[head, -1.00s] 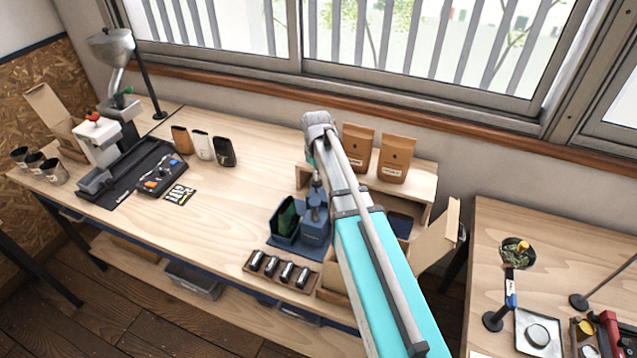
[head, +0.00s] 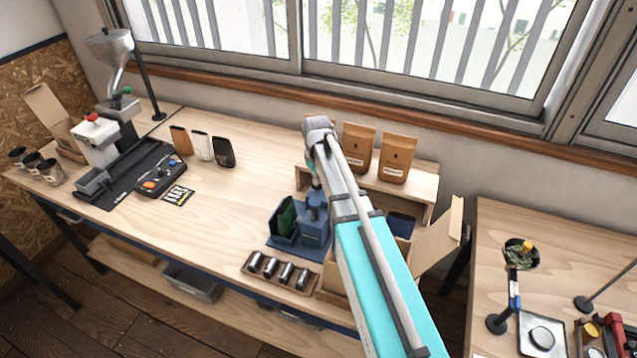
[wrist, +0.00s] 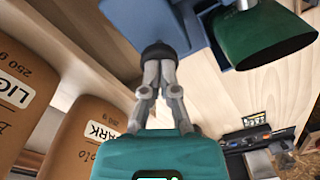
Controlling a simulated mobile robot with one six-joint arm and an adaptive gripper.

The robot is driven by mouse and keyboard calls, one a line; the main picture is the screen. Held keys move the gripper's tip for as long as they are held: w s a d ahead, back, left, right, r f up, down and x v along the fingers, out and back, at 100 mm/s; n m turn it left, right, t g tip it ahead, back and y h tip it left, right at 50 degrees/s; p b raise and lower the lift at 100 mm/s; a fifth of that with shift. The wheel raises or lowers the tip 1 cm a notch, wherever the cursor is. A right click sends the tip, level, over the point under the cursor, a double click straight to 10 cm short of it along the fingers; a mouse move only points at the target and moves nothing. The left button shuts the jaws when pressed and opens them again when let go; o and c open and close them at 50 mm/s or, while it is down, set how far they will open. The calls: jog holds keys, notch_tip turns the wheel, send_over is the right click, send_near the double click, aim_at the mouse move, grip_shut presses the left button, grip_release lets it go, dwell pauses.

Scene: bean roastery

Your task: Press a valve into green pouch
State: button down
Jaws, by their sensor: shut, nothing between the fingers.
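The green pouch (head: 287,215) stands in a blue holder (head: 283,234) beside the blue press (head: 314,231) on the bench. In the wrist view the pouch (wrist: 262,38) is at the upper right, its mouth toward the camera. My gripper (wrist: 160,60) is shut and empty, its fingertips at the dark round knob (wrist: 158,47) on top of the press; they seem to touch it. In the head view my arm partly hides the gripper and the press. I cannot make out a valve; the inside of the press is hidden.
Brown bags (head: 396,158) stand on a small wooden shelf (head: 424,182) close behind and right of my arm. A wooden tray (head: 246,269) with several metal cylinders lies in front of the press. The bench (head: 215,215) left of the press is largely clear.

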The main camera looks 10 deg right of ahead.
jog(key=shift+f+b, duration=0.7)
jog(key=shift+f, duration=0.05)
jog(key=shift+r, duration=0.1)
jog(key=shift+r+p, duration=3)
jog(key=shift+p, duration=0.1)
jog(key=shift+s+f, duration=0.1)
